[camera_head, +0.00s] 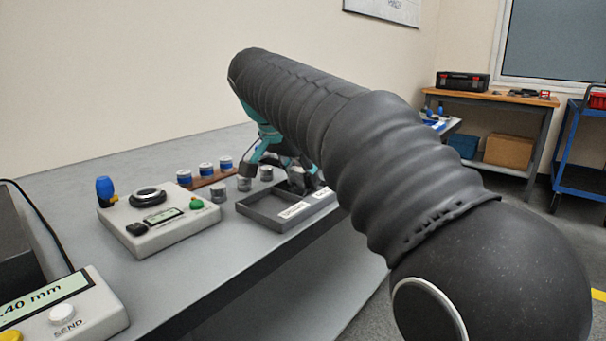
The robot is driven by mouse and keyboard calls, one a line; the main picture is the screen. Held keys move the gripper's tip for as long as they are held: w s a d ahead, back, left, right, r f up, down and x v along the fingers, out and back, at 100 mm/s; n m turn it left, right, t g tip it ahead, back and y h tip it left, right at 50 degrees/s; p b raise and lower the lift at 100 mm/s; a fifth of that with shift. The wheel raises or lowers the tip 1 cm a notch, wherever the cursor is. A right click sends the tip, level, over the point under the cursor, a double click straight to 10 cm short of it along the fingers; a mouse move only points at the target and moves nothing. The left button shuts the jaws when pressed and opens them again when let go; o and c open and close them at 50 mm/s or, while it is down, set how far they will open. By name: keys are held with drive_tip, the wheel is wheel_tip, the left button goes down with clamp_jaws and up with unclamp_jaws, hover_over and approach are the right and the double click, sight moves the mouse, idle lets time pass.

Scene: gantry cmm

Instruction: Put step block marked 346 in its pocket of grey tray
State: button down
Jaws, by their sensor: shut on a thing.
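The grey tray (257,221) lies on the bench below my arm, with white labels on its near side and at its right. The number 346 cannot be read at this size. I cannot tell whether the block touches the tray floor or hangs just above it.
A brown rack with blue-banded pieces (206,169) is farther back. A gauge box with a green button (172,222) sits left of the tray. The bench's front edge runs close to the tray.

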drive_tip(key=c, duration=0.6)
unclamp_jaws()
drive_tip(key=o, duration=0.4)
drive_tip(key=shift+r, duration=0.1)
drive_tip(key=shift+r+p, duration=2)
drive_tip(key=shift+r, duration=1.4)
